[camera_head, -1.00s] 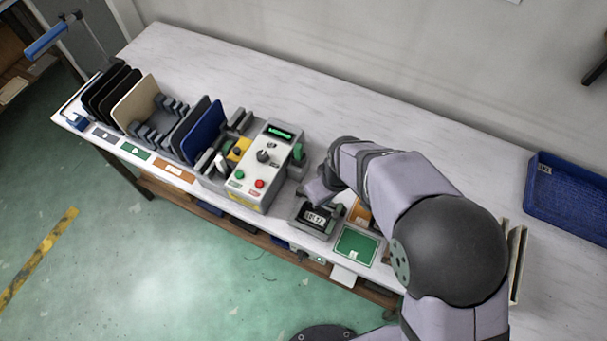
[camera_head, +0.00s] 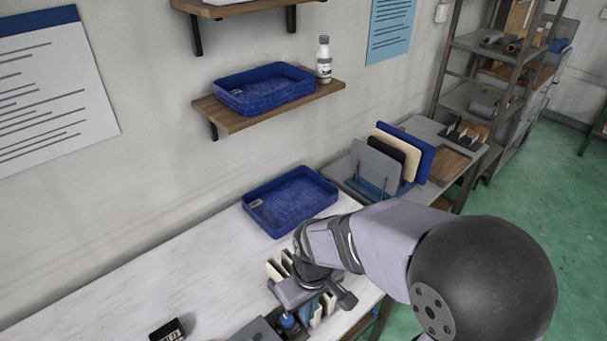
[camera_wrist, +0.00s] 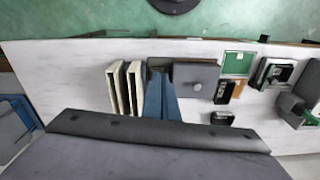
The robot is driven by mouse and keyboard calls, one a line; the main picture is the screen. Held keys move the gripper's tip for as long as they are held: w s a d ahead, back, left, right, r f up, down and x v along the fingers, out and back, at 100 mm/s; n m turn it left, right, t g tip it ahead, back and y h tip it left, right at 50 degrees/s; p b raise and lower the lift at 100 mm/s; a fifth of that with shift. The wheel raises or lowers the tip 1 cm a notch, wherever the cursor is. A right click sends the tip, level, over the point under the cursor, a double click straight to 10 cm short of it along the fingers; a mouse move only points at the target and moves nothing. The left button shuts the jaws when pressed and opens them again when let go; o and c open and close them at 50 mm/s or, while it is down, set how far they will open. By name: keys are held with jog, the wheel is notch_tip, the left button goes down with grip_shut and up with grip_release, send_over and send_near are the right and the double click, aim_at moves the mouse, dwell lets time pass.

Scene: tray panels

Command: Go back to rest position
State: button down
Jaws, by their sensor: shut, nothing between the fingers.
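My gripper (camera_wrist: 161,80) shows in the wrist view as two blue fingers reaching up from the dark bar at the bottom. They are close together and hold nothing. In the head view my wrist is over the near right part of the white table (camera_head: 145,280), and my arm hides most of what is under it. Cream slotted pieces (camera_wrist: 117,90) stand to the left of the fingers in the wrist view. A grey panel or box top (camera_wrist: 195,78) lies to their right.
A blue tray (camera_head: 258,220) sits on the table beyond my wrist. Panels (camera_head: 375,168) stand in a rack farther right. A wall shelf (camera_head: 232,122) holds another blue tray and a bottle (camera_head: 324,60). A small black device (camera_head: 168,331) is at lower left. The table's left stretch is clear.

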jog(key=s+d+m, duration=0.3)
jog(key=d, duration=0.5)
jog(key=s+d+m, duration=0.3)
jog(key=d+m, duration=0.1)
jog(key=d, duration=0.4)
jog(key=shift+s+d+r+m, duration=0.2)
jog(key=shift+d+r+m, duration=0.1)
jog(key=shift+r, duration=0.15)
jog(key=shift+a, duration=0.2)
jog(key=s+a+f+n+h+b, duration=0.15)
jog(key=s+a+f+n, duration=0.35)
jog(key=a, duration=0.6)
jog(key=s+a+f+n+g+b, duration=0.1)
jog(key=s+a+f+n+b, duration=0.3)
jog(key=a, duration=0.6)
jog(key=s+a+f+n+h+b, duration=0.1)
jog(key=s+a+f+n, duration=0.45)
jog(key=a, duration=0.55)
jog(key=w+a+r+y, duration=0.1)
jog(key=a+r, duration=0.1)
jog(key=a, duration=0.4)
jog(key=w+a+r+y, duration=0.1)
jog(key=w+a+r, duration=0.1)
jog(key=a, duration=0.3)
jog(key=shift+a+t, duration=0.3)
jog(key=shift+a, duration=0.1)
